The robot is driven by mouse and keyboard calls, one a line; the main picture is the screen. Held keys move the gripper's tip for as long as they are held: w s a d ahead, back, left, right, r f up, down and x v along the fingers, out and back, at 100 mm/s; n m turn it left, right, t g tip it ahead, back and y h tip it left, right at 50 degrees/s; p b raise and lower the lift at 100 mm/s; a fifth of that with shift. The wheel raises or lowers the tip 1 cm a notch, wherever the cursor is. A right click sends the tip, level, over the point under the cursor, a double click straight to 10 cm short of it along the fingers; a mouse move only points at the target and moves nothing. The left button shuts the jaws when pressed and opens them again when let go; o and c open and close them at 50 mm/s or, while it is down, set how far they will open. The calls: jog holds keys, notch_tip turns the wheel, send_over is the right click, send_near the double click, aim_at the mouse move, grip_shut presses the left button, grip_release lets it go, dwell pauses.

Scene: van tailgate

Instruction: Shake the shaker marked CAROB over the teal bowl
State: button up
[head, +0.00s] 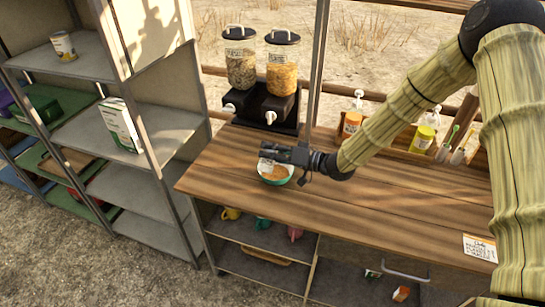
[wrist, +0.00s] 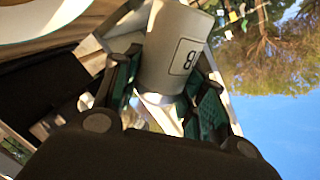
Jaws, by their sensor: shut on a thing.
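My gripper (head: 284,155) is above the wooden counter, on its side over the teal bowl (head: 277,181). In the wrist view my gripper (wrist: 165,85) is shut on a pale grey shaker (wrist: 170,45), with a green-padded finger on each side. Only the last letter of its label, a B, shows clearly; the rest is turned away. The shaker lies tilted, and I cannot tell whether anything falls from it. The bowl holds something orange-brown. A curved rim, likely the bowl's, shows at the wrist view's upper left (wrist: 65,35).
Two cereal dispensers (head: 262,75) stand behind the bowl. A wooden rack (head: 398,153) with bottles, several yellow or orange, is at the back right. A printed card (head: 480,248) lies at the front right. Metal shelves (head: 160,130) stand left. The counter's middle right is clear.

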aim_at(269, 150)
jog(key=n+b, duration=0.1)
jog(key=s+r+n+b, duration=0.1)
jog(key=n+b, duration=0.1)
jog(key=s+r+n+t+b, duration=0.1)
jog(key=n+b, duration=0.1)
jog(key=shift+a+r, duration=0.2)
jog(key=shift+a, duration=0.1)
jog(key=n+b, duration=0.1)
jog(key=r+n+b, duration=0.1)
jog(key=shift+s+a+r+n+y, duration=0.1)
jog(key=shift+s+n+y, duration=0.2)
jog(key=shift+s+y, duration=0.1)
jog(key=shift+s+a+r+n+b, duration=0.1)
jog(key=shift+s+r+n+b, duration=0.05)
jog(key=shift+r+n+b, duration=0.45)
jog(key=shift+f, duration=0.1)
